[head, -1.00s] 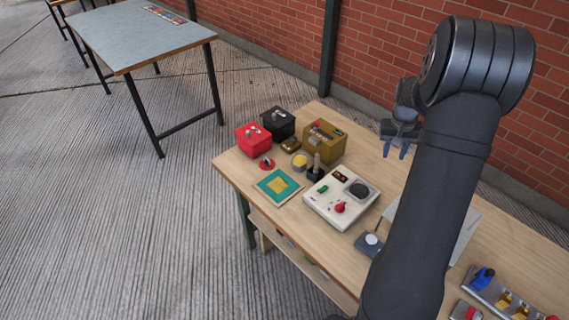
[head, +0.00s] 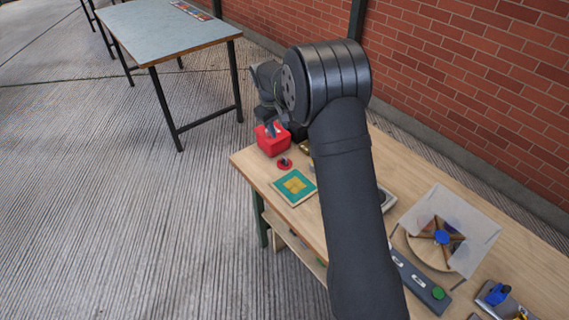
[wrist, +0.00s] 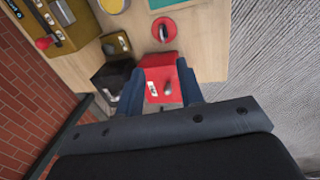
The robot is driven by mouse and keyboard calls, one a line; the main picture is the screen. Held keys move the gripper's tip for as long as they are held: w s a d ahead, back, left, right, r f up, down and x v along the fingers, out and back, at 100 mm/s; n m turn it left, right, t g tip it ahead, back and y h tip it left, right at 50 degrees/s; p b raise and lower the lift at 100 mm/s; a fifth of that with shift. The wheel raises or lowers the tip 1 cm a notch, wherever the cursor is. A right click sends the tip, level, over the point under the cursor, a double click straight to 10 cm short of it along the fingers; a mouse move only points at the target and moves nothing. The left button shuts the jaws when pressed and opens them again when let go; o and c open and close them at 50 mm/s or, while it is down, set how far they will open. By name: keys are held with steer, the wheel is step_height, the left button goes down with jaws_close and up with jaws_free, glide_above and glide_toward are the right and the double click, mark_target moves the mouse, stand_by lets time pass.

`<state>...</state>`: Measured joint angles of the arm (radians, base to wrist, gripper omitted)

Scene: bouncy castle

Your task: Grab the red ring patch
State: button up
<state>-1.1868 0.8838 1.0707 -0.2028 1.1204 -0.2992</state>
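The red ring patch (head: 285,163) is a small flat red disc with a dark piece in its middle, lying on the wooden table between the red box and the teal mat. In the wrist view the red ring patch (wrist: 164,30) shows at the top, beyond my fingertips. My gripper (wrist: 160,82) is open, its two blue-grey fingers apart with the red box showing between them. In the head view my gripper (head: 271,130) hangs over the red box, behind the patch. Nothing is seen held.
The red box (head: 272,144) with a metal lever stands close behind the patch. A black box (wrist: 112,78) stands beside it. My arm hides much of the table's middle. A brick wall runs behind.

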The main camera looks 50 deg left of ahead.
glide_above(285, 158)
steer(key=s, duration=0.1)
steer(key=f, duration=1)
steer(key=shift+s+d+f, duration=0.1)
steer(key=shift+d+f, duration=0.2)
steer(key=shift+d, duration=0.1)
steer(key=shift+w+a+f, duration=0.1)
steer(key=shift+w+f, duration=0.05)
steer(key=shift+f, duration=0.75)
steer(key=shift+w+a+f, duration=0.15)
steer(key=shift+f, duration=0.75)
steer(key=shift+w+a+f, duration=0.1)
steer(key=shift+w+f, duration=0.05)
steer(key=shift+f, duration=0.75)
jaws_close()
